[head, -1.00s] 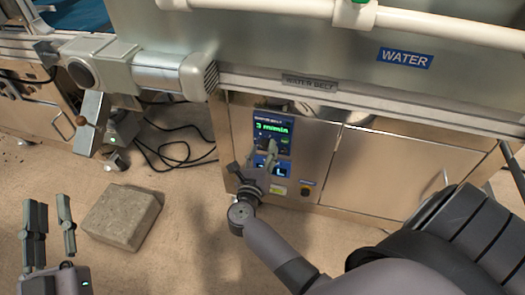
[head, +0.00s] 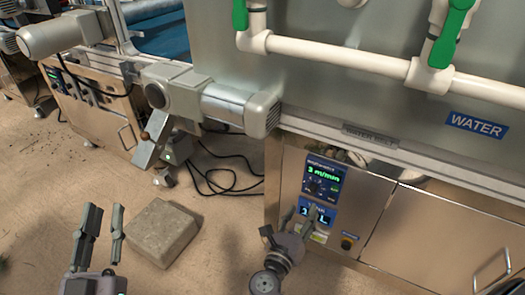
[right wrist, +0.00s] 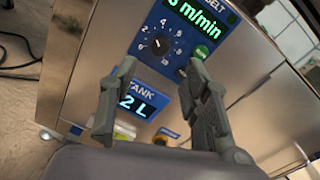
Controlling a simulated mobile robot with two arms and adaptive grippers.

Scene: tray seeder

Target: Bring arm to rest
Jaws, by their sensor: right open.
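My right gripper (head: 297,224) is in front of the machine's control panel (head: 321,190). In the right wrist view the right gripper (right wrist: 158,85) has its two fingers apart, with nothing between them. Behind the fingers are a black dial (right wrist: 160,45), a green button (right wrist: 201,52) and a display reading 2 L (right wrist: 137,105). The upper display (right wrist: 200,20) reads 3 m/min. Whether a fingertip touches the panel I cannot tell. My left gripper (head: 103,222) is at the lower left, fingers apart and empty, above the floor.
A grey stone block (head: 160,232) lies on the floor right of my left gripper. Black cables (head: 222,180) lie on the floor by the machine. A motor (head: 232,108) juts out from the machine. White pipes with green valves (head: 452,35) run along the top right.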

